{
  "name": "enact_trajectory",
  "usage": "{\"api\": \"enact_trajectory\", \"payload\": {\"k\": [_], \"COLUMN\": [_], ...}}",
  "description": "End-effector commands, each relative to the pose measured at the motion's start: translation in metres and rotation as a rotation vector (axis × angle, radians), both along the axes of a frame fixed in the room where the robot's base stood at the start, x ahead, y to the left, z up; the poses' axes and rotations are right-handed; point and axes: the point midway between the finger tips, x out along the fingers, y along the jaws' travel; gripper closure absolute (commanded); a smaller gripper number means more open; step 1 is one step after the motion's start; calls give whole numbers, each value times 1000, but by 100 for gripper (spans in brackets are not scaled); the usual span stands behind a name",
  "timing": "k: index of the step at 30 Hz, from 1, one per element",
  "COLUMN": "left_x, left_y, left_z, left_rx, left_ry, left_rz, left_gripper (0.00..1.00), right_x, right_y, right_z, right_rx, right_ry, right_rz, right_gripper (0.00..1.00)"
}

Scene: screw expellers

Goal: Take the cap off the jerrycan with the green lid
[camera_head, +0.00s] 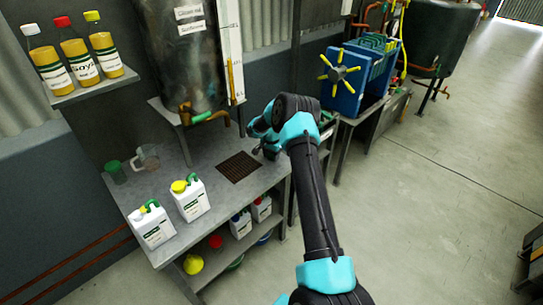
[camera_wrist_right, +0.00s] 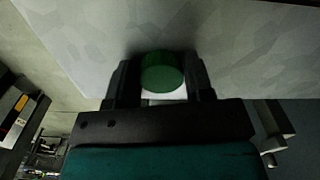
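A white jerrycan (camera_head: 152,228) stands upright on the grey workbench at the left front, with green showing on its top. My right gripper (camera_head: 261,149) is over the bench to the right, well apart from that can. In the right wrist view, its fingers (camera_wrist_right: 164,82) are closed on both sides of a round green cap (camera_wrist_right: 162,72). A pale patch shows just below the cap. The mottled bench top fills the view behind it. My left gripper is not in view.
A second jerrycan (camera_head: 191,201) with a yellow lid stands beside the first. A dark green cup (camera_head: 115,172) and a clear jug (camera_head: 148,157) stand behind. A dark grate (camera_head: 238,167) is set in the bench, below a metal tank (camera_head: 185,60). More jerrycans (camera_head: 241,224) stand on the shelf below.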

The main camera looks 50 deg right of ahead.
Motion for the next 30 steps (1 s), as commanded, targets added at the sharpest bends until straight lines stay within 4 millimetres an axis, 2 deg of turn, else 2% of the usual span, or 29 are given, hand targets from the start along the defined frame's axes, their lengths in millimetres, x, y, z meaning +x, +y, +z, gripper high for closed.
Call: {"api": "enact_trajectory", "payload": {"k": [1, 6, 17, 23, 30], "left_x": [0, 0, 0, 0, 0], "left_y": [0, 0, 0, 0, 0], "left_z": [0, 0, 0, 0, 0], "left_rx": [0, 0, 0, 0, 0], "left_ry": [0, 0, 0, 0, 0], "left_rz": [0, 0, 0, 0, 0], "left_gripper": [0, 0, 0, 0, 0], "right_x": [0, 0, 0, 0, 0], "right_y": [0, 0, 0, -1, 0], "right_z": [0, 0, 4, 26, 70], "right_rx": [0, 0, 0, -2, -1], "right_ry": [0, 0, 0, -1, -2], "right_rz": [0, 0, 0, 0, 1], "right_gripper": [47, 31, 30, 30, 30]}}
